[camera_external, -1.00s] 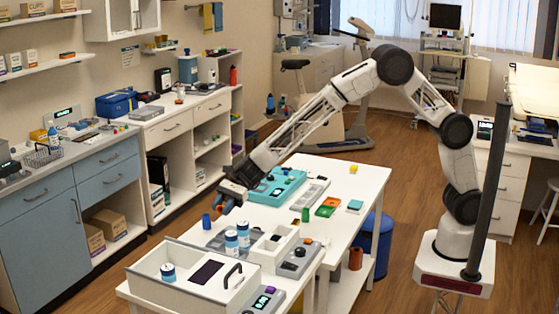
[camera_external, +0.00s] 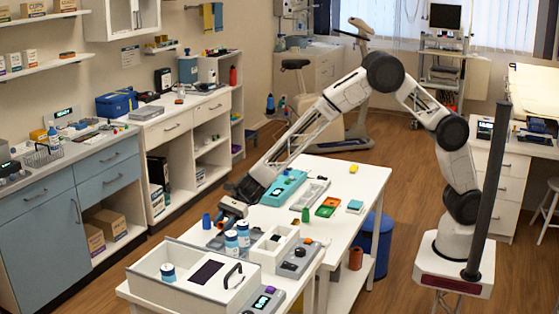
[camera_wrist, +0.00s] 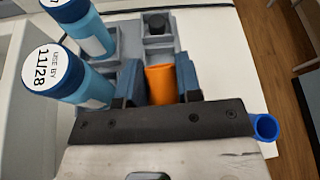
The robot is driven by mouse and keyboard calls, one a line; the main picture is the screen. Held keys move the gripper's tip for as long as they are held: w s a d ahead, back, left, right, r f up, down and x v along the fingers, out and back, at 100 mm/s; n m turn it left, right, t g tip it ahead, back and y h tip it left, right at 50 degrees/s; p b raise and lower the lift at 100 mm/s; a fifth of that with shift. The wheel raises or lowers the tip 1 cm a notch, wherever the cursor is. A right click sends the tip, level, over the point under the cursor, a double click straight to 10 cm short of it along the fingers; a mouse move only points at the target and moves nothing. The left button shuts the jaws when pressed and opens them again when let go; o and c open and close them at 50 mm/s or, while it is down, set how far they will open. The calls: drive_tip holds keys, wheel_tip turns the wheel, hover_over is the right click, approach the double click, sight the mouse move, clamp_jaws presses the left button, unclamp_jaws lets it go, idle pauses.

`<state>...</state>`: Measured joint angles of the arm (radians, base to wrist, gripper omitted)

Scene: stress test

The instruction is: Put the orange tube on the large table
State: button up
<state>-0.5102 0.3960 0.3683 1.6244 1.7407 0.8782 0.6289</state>
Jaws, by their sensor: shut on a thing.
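The orange tube (camera_wrist: 161,85) sits between the two blue-grey fingers of my gripper (camera_wrist: 160,88) in the wrist view. My gripper is shut on it. The tube is within or just above the grey rack (camera_wrist: 157,52); I cannot tell whether it is still seated in a slot. In the external view my gripper (camera_external: 230,222) is low over the rack, and the tube is mostly hidden there. The large white table (camera_external: 345,185) spreads out behind and to the right of my gripper.
Two blue-and-white bottles (camera_external: 231,243) (camera_external: 243,234) stand close to my gripper. A blue cup (camera_external: 206,221) is to its left. A teal case (camera_external: 285,187), a green block (camera_external: 305,214) and trays lie on the table. The table's far right part has free room.

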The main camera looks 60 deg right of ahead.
drive_tip(key=shift+f, duration=1.05)
drive_tip(key=shift+f, duration=0.1)
drive_tip(key=o, duration=1)
drive_tip(key=shift+f, duration=0.1)
drive_tip(key=shift+d, duration=0.1)
drive_tip(key=shift+v, duration=3.85)
